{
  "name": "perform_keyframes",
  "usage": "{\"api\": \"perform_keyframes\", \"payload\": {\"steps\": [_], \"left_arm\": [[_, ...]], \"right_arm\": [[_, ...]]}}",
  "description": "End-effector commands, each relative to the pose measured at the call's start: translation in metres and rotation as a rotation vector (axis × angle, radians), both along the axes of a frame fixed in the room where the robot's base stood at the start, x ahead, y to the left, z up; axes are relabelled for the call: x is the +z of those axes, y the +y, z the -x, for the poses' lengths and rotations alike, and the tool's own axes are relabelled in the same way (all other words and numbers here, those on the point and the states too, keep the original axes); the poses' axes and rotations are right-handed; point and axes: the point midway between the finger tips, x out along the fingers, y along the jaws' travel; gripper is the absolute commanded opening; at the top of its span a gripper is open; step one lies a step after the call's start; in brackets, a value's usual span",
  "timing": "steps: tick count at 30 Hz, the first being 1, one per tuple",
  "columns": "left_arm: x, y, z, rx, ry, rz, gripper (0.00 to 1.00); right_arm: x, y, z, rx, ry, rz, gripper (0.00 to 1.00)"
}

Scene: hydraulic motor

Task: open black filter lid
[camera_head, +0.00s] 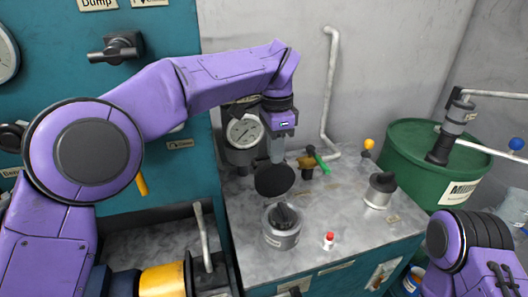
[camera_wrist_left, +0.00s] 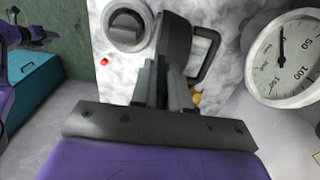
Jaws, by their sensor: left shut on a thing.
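My left gripper (camera_head: 277,155) points down over the worktop and is shut on a round black lid (camera_head: 275,181). In the head view the lid's flat face is turned toward me, so it stands tilted up. In the left wrist view the fingers (camera_wrist_left: 165,88) pinch the lid (camera_wrist_left: 173,45), which shows nearly edge-on as a dark slab. What lies directly behind and below the lid is hidden, and I cannot tell whether it is attached there. A grey canister with a black knob (camera_head: 282,226) stands in front of the lid.
A pressure gauge (camera_head: 243,131) stands close beside the left gripper. Behind are a green-handled valve (camera_head: 320,163) and a bent pipe (camera_head: 330,95). A second canister (camera_head: 380,192), a red cap (camera_head: 328,240) and a green barrel (camera_head: 425,155) are to the right. Bare worktop (camera_head: 365,235) lies at the front right.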

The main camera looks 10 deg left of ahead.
Motion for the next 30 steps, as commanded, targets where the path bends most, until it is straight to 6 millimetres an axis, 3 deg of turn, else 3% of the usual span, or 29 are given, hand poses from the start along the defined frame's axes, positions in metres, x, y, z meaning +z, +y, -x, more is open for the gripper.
{"api": "perform_keyframes", "payload": {"steps": [3,4,6,14,17,24,30], "left_arm": [[-0.003,-0.001,0.001,-0.002,0.007,-0.001,0.00],[-0.003,-0.001,0.001,-0.002,0.007,-0.001,0.22],[-0.002,0.000,0.001,-0.001,0.007,-0.001,0.36],[-0.001,0.002,0.001,0.002,0.004,0.000,0.36],[0.009,0.001,0.000,0.004,0.003,0.000,0.36],[0.067,0.000,-0.002,0.003,0.003,0.000,0.36],[0.100,0.000,-0.003,0.001,0.006,-0.002,0.36]], "right_arm": [[0.000,0.000,0.000,0.000,0.000,0.000,0.43],[0.000,0.000,0.000,0.000,0.000,0.000,0.43],[0.000,0.000,0.000,0.000,0.000,0.000,0.43],[0.000,0.000,0.000,0.000,0.000,0.000,0.43],[0.001,0.000,0.000,0.000,0.000,0.000,0.43],[0.015,0.000,0.000,0.000,0.000,0.000,0.43],[0.027,0.000,0.000,0.000,0.000,0.000,0.43]]}}
